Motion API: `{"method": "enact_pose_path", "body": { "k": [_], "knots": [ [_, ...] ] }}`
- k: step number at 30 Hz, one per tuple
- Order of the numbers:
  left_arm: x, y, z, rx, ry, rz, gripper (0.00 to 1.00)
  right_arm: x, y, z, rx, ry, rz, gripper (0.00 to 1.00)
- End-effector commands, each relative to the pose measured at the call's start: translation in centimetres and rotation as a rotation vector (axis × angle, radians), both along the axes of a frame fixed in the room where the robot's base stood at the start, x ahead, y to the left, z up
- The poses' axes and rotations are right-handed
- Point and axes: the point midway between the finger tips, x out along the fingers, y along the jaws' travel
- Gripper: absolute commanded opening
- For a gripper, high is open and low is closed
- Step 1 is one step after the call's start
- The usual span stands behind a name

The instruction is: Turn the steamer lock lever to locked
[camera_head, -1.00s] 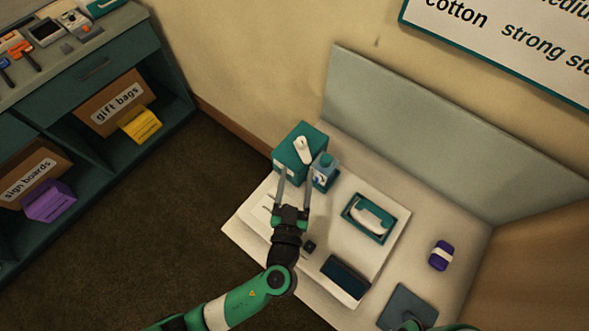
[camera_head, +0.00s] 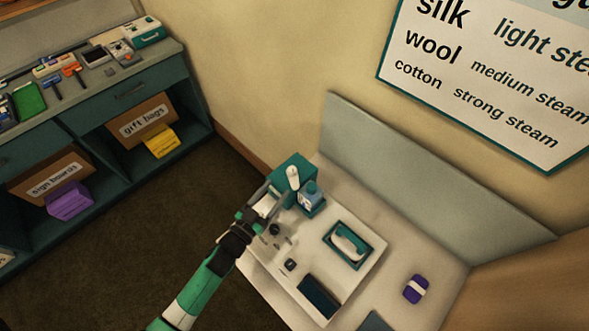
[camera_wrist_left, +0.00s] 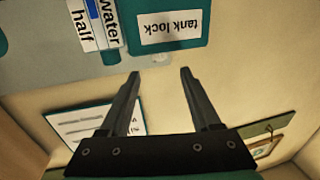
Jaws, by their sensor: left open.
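The white lock lever (camera_head: 293,178) stands up on the teal tank lock box (camera_head: 281,172) at the back left of the white steamer board (camera_head: 362,270). In the left wrist view the box's "tank lock" label (camera_wrist_left: 170,28) is upside down at the top; the lever is not seen there. My left gripper (camera_head: 278,192) is open and empty, at the near left side of the box, fingers pointing toward it. The lever is not between the fingers. The blue water tank (camera_head: 311,194) stands right of the box; its label (camera_wrist_left: 98,22) shows in the wrist view. My right gripper is not in view.
A teal tray with a white steamer head (camera_head: 348,243), a dark block (camera_head: 319,296) and a small dark knob (camera_head: 291,265) are on the board. A purple item (camera_head: 415,289) lies to the right. A grey panel (camera_head: 420,185) rises behind.

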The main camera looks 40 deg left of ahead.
Motion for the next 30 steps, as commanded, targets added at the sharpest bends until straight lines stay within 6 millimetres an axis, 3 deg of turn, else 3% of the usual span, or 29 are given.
{"method": "enact_pose_path", "body": {
  "k": [6,12,23,30],
  "knots": [
    [5.0,0.9,-0.2,0.001,-0.003,-0.001,0.64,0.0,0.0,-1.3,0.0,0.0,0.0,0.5],
    [8.4,1.6,-0.1,-0.001,-0.002,-0.001,0.64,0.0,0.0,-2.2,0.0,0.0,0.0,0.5],
    [9.4,1.7,0.0,0.0,0.001,-0.001,0.64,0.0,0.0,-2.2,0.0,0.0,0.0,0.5],
    [9.4,1.7,0.0,-0.001,0.001,0.0,0.24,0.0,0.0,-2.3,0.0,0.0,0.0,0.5]
  ]
}}
